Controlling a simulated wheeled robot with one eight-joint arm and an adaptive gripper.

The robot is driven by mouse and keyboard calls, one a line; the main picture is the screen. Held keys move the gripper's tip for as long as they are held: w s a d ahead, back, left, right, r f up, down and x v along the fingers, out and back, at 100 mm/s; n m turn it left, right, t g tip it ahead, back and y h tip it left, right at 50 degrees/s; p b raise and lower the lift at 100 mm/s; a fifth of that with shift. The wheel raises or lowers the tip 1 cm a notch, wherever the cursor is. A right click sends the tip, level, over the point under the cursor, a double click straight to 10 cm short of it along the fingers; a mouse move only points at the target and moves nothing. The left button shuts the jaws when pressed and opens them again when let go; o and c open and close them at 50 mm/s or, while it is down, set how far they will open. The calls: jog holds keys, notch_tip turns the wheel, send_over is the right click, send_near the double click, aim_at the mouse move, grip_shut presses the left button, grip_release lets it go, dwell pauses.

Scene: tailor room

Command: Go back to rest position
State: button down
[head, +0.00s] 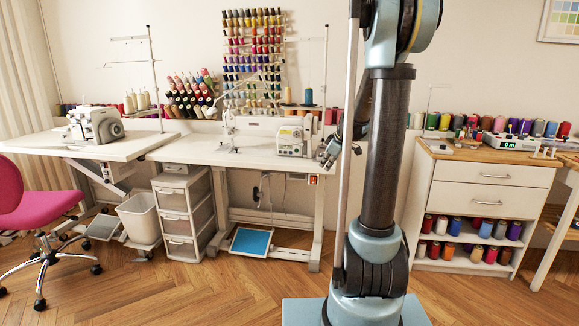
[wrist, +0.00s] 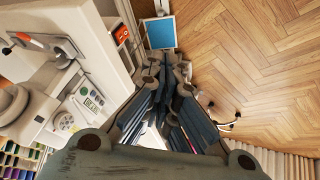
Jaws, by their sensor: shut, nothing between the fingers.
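My gripper (head: 328,152) shows in the head view just left of my arm, in front of the right end of the middle sewing table. Part of it is hidden behind the white pole and my arm. In the wrist view my gripper (wrist: 165,68) has its fingers drawn together with nothing between them. It is in the air beside the sewing table edge, with floor beyond the fingertips.
The middle sewing table (head: 190,150) carries a white sewing machine (head: 292,136). A blue pedal (head: 251,241) is below it. A drawer cabinet (head: 485,172) stands right. A pink chair (head: 10,190) is at left. Wooden floor (head: 180,300) in front is clear.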

jog(key=s+m+g+h, duration=0.15)
jog(key=s+m, duration=0.35)
jog(key=s, duration=1.5)
jog(key=s+f+m+g+h, duration=0.1)
jog(key=s+f+m, duration=0.2)
jog(key=s, duration=0.7)
jog(key=s+d+f+m+g, duration=0.1)
jog(key=s+f+m, duration=0.2)
jog(key=s, duration=0.7)
jog(key=shift+s+d+f+m+h, duration=0.25)
jog(key=shift+f+m+h, duration=0.1)
jog(key=shift+f, duration=0.35)
jog(key=shift+w+f, duration=0.2)
jog(key=shift+w, duration=0.25)
